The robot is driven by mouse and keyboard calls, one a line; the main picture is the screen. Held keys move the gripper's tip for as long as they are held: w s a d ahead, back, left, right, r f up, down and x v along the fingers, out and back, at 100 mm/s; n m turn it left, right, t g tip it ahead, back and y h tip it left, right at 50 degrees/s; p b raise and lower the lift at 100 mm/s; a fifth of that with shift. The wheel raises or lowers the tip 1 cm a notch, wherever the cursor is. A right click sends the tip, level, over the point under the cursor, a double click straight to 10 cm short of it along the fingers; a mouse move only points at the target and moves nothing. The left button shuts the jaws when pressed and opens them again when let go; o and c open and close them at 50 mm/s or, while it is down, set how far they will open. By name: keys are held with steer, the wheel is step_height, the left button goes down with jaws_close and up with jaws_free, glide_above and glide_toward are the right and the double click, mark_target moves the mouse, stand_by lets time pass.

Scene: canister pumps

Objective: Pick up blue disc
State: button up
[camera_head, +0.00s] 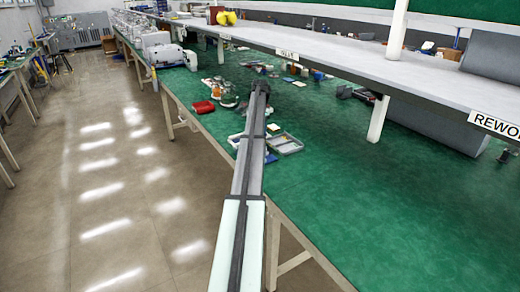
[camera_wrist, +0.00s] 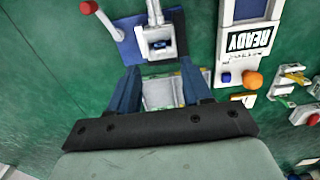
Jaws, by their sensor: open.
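In the wrist view my gripper (camera_wrist: 160,67) is open, with one blue finger on each side and nothing held between them. A small round blue piece (camera_wrist: 226,78), possibly the blue disc, lies to the right of the right finger, beside an orange ball (camera_wrist: 253,80). A pale tray-like item (camera_wrist: 160,93) shows between the fingers, partly hidden by the gripper body. In the head view I cannot make out the disc, and my arm hides part of the bench.
A white device on a blue base (camera_wrist: 128,42) and a panel marked READY (camera_wrist: 248,42) lie just beyond the fingers. A red knob (camera_wrist: 88,7) stands at left.

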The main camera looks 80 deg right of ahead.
steer(key=shift+f, duration=3.25)
jaws_close()
